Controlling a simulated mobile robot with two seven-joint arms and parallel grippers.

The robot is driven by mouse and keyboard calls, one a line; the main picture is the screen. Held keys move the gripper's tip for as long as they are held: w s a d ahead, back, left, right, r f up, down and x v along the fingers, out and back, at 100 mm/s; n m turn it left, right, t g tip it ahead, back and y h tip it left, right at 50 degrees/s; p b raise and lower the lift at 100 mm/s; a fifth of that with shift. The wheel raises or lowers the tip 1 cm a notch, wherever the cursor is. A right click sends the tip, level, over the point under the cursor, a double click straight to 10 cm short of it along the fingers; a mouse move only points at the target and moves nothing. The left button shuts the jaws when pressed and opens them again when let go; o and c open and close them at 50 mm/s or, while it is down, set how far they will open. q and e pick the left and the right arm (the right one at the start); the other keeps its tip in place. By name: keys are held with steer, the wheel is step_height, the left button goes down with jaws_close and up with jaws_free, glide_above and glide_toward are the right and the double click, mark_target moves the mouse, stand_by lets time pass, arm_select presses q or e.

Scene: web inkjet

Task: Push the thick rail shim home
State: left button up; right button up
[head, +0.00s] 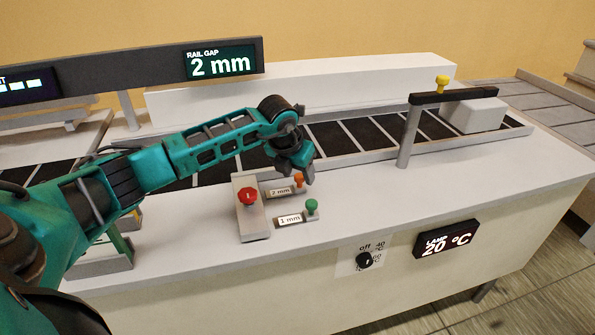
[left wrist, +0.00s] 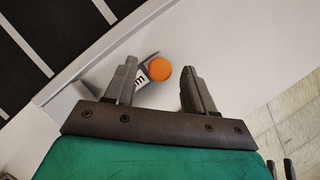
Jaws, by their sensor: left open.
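The thick rail shim (head: 280,192) is a dark plate with a "2 mm" label and an orange knob (head: 299,180) at its right end. It lies on the white counter beside the conveyor rail. My left gripper (head: 303,172) is just above the orange knob. In the left wrist view the open left gripper (left wrist: 157,75) points down with the orange knob (left wrist: 160,69) showing between its two fingers, gaps on both sides. Part of the "2 mm" label is hidden by the left finger.
The "1 mm" shim (head: 289,220) with a green knob (head: 311,206) lies just in front. A block with a red knob (head: 248,196) stands at left. The display (head: 220,64) reads "RAIL GAP 2 mm". A post (head: 409,135) stands right; the front counter is clear.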

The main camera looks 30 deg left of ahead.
arm_select(q)
steer(key=shift+c, duration=0.4)
jaws_close()
